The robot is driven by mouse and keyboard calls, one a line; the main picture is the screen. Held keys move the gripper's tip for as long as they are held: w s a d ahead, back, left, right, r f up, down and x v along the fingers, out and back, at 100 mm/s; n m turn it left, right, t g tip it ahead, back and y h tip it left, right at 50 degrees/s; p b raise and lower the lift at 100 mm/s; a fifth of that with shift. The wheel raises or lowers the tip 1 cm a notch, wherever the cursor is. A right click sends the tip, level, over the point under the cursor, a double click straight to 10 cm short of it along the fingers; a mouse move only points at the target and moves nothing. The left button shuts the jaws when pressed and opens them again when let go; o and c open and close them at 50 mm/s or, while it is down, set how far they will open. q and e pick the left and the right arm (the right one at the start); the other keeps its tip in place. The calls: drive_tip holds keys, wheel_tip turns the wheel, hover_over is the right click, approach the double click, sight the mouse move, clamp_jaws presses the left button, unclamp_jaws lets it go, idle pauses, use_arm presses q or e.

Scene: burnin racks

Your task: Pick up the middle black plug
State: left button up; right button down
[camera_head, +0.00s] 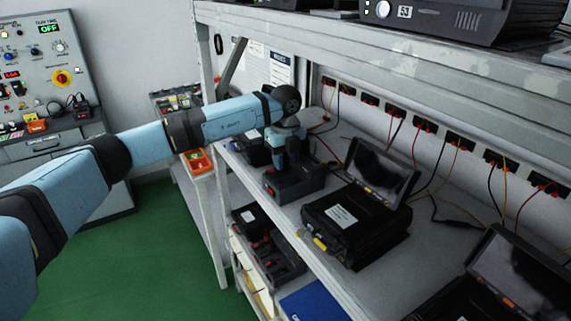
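My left arm comes in from the left. Its gripper (286,166) points down at the black device with a handle (294,184) on the rack shelf; its fingers are too small and partly hidden to tell open from shut. Several black plugs with red parts sit in a row along the back wall of the shelf, among them one near the middle (423,125) and one to its right (460,141). I cannot tell which is the middle black plug. My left gripper is apart from these two, to their left. My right gripper is not in view.
A black case with a raised screen (355,222) stands on the shelf (300,211), and another case (510,275) is at lower right. Cables hang from the wall row. An upper shelf beam (400,60) crosses overhead. A control panel (45,75) stands left; green floor (130,265) is clear.

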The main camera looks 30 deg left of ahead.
use_arm(q)
drive_tip(key=c, duration=0.5)
drive_tip(key=shift+r, duration=0.1)
drive_tip(key=shift+w+r, duration=0.1)
drive_tip(key=shift+r, duration=0.1)
drive_tip(key=r+b, duration=0.1)
drive_tip(key=s+r, duration=0.1)
drive_tip(key=shift+r+b, duration=0.3)
drive_tip(key=shift+b, duration=0.05)
drive_tip(key=s+b, duration=0.1)
drive_tip(key=s, duration=0.4)
drive_tip(key=s+b, duration=0.1)
drive_tip(key=s, duration=0.5)
drive_tip(key=s+d+b, duration=0.1)
drive_tip(key=s, duration=0.5)
drive_tip(key=shift+r, duration=0.15)
